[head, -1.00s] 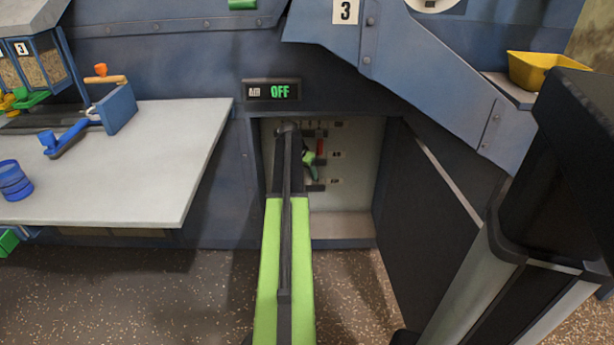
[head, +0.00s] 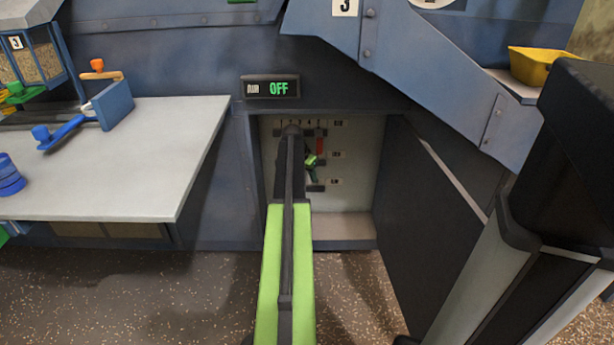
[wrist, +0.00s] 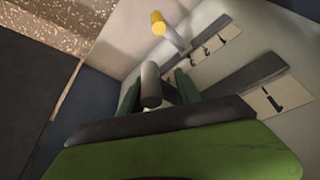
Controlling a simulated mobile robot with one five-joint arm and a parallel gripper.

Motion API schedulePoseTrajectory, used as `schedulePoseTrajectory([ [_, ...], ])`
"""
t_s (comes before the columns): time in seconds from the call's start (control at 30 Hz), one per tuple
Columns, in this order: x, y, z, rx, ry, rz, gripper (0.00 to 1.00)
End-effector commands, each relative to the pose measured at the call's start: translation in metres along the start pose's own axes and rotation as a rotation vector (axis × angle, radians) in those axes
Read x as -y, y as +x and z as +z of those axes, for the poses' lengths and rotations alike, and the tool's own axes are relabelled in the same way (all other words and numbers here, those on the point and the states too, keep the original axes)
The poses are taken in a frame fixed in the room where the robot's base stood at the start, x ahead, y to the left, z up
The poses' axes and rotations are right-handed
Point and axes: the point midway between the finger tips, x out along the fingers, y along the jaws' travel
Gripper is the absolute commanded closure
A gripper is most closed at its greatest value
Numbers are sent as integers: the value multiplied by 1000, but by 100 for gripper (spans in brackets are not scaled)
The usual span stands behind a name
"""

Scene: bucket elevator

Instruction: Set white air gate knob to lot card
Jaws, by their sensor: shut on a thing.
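A pale grey-white knob (wrist: 151,85) shows in the wrist view, between the dark green fingers of my gripper (wrist: 156,92), which is shut on it. In the head view my gripper (head: 311,165) is inside an open cabinet, at the panel (head: 352,195) with slots and small labels. My arm hides the panel's left part and the white knob there. I cannot make out a lot card.
A yellow-tipped knob (wrist: 159,22) stands by another slot in the wrist view. A red piece (head: 320,146) is close to my gripper. The open cabinet door (head: 425,220) borders the right side, and a grey table (head: 130,160) stands at left.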

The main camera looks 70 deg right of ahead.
Motion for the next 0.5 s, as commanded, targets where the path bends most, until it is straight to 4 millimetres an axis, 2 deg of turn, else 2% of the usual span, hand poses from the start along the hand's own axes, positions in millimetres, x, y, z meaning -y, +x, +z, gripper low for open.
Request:
schedulePoseTrajectory([
  [0.33, 0, 0, 0, 0, 2, 0, 100],
  [0.5, -6, 2, -4, 0, 2, 1, 100],
])
